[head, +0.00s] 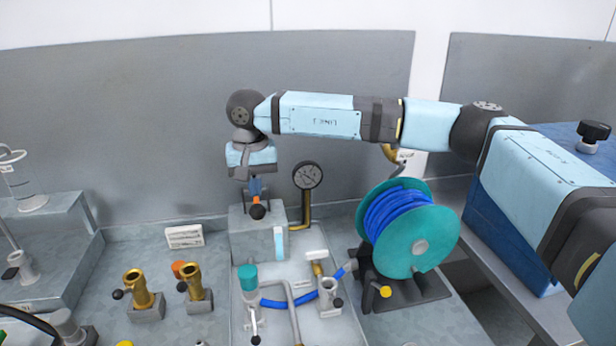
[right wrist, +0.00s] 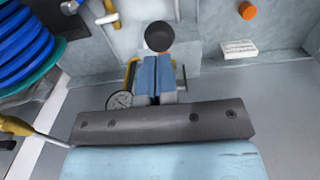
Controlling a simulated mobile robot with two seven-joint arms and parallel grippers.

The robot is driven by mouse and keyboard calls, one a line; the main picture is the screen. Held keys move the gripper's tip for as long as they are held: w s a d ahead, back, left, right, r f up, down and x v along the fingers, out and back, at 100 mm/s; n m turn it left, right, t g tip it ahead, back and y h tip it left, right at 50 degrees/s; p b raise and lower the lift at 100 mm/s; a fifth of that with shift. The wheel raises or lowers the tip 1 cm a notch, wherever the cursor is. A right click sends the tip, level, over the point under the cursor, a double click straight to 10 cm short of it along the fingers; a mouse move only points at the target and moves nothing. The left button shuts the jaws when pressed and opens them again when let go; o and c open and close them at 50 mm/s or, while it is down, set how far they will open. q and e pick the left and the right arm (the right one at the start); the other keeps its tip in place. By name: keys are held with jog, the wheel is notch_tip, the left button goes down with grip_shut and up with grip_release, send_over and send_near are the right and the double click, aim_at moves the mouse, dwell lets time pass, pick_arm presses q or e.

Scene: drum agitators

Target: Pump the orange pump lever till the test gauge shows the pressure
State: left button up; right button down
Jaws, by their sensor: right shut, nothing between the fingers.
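The orange pump lever (head: 256,200) stands on a grey block (head: 262,240), and only a short orange part shows below my right gripper. Its dark ball knob (head: 257,212) faces the camera. My right gripper (head: 255,188) points down right above the lever, its blue fingers together and empty. In the right wrist view the knob (right wrist: 159,37) lies just past the fingertips (right wrist: 157,62); whether they touch cannot be told. The test gauge (head: 307,175), a round dial on a brass pipe, stands right of the block; it also shows in the right wrist view (right wrist: 120,100). Its reading is too small to tell.
A teal reel with blue hose (head: 422,235) stands right of the gauge. Brass fittings (head: 138,288), a teal-capped valve (head: 247,278) and grey pipes are in front. A white label plate (head: 184,236) is left of the block. A grey wall panel (head: 120,120) is behind.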

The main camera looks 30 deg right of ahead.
jog(key=f+b, duration=0.1)
jog(key=f, duration=0.1)
jog(key=f+b, duration=0.2)
jog(key=s+f+b, duration=0.1)
jog(key=f, duration=0.2)
jog(key=shift+a+b, duration=0.1)
jog(key=shift+b, duration=0.3)
pick_arm(q)
notch_tip(320, 180, down, 5)
jog(key=b, duration=0.4)
pick_arm(e)
notch_tip(320, 180, down, 7)
jog(key=p, duration=0.6)
send_near(257, 207)
jog(key=f, duration=0.3)
jog(key=w+f, duration=0.1)
jog(key=f, duration=0.1)
jog(key=shift+d+f, duration=0.15)
jog(key=shift+d, duration=0.05)
pick_arm(q)
jog(key=r, duration=0.5)
jog(key=shift+w+d+r, duration=0.2)
jog(key=shift+w+d, duration=0.1)
jog(key=shift+d, duration=0.05)
jog(key=shift+d+n, duration=0.15)
jog(key=shift+n, duration=0.15)
jog(key=shift+w, duration=0.1)
